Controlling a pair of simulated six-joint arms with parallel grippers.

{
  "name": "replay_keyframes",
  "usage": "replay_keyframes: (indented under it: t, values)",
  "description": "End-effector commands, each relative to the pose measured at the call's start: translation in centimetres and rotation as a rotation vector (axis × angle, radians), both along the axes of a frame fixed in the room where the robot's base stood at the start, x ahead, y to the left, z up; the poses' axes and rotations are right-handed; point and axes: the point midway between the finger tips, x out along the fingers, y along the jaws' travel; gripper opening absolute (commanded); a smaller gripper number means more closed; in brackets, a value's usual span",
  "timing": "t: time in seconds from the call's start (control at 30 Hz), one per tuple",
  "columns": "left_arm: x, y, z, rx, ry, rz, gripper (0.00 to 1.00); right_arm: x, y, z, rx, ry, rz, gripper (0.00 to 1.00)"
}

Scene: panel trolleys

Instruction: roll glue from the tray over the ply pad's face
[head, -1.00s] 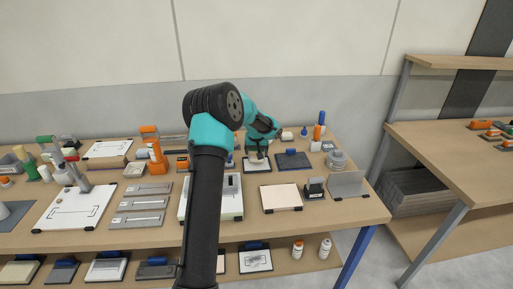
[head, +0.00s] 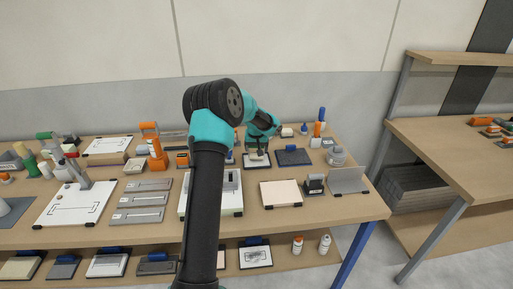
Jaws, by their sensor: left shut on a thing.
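My left gripper (head: 258,147) is small and partly hidden behind its own wrist, at the middle of the bench's rear half. It is shut on a small pale thing, probably the roller, whose shape is hard to make out. It is low over a small white, dark-edged tray or plate (head: 249,165); I cannot tell whether they touch. A square, pale tan pad (head: 281,193), likely the ply pad, lies flat nearer the front, to the right of my forearm. Its face looks plain and bare. My right gripper is not in view.
A dark plate with a blue handle (head: 293,157) lies right of the gripper. A small black holder (head: 315,184) and a grey angled plate (head: 348,181) stand right of the pad. My forearm covers part of a white tray (head: 231,203). Bottles stand at the back right.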

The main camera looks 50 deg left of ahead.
Motion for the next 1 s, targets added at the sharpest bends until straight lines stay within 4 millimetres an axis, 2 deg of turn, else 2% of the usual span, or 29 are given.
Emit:
replay_keyframes:
  t: [1.0]
  values:
    - [0.01,0.03,-0.8,0.001,-0.001,0.0,0.61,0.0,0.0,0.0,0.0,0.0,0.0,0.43]
